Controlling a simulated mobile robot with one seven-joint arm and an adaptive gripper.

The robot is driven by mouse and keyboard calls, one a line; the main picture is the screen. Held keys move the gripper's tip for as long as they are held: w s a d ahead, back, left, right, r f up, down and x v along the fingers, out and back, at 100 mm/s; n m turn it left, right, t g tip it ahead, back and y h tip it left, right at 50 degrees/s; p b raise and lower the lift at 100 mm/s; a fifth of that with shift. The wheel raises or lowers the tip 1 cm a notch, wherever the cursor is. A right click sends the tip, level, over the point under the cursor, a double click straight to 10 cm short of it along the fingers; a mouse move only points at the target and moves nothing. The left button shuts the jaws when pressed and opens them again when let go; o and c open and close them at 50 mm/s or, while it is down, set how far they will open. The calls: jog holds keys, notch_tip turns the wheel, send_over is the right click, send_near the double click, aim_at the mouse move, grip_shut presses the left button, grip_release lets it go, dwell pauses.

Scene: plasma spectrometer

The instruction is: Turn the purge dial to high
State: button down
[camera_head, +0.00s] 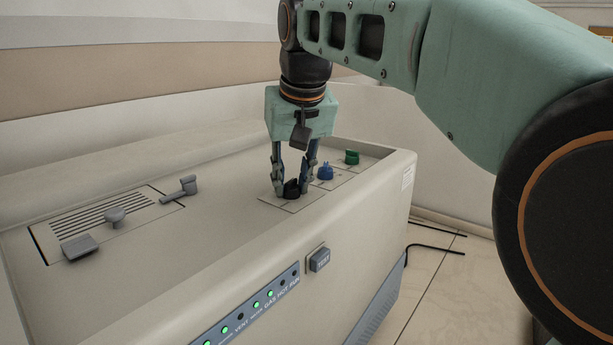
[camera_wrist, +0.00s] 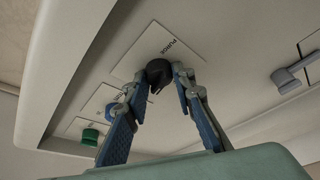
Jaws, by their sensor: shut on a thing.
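The purge dial (camera_head: 291,189) is a black knob on a pale square plate on top of the beige instrument. In the wrist view the black dial (camera_wrist: 158,72) stands beside the printed word PURGE on its plate (camera_wrist: 163,45). My gripper (camera_head: 293,184) points straight down over it, and its two fingers are shut on the dial from both sides. In the wrist view my gripper (camera_wrist: 160,82) has one fingertip at each side of the dial. The dial's pointer and its setting marks are too small and too covered to read.
A blue knob (camera_head: 325,172) and a green knob (camera_head: 351,157) stand in a row behind the purge dial. A vented panel (camera_head: 105,222) with grey handles lies to the left. A TEST button (camera_head: 319,259) and lit indicators (camera_head: 247,306) are on the front face.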

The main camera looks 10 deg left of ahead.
jog(key=shift+a+m+h, duration=0.1)
jog(key=shift+m+h, duration=0.3)
jog(key=shift+m, duration=0.6)
jog(key=c, duration=1.7)
grip_release()
jog(key=shift+o, duration=0.2)
jog(key=shift+r, duration=0.1)
jog(key=v, duration=1.2)
jog(key=shift+s, duration=0.15)
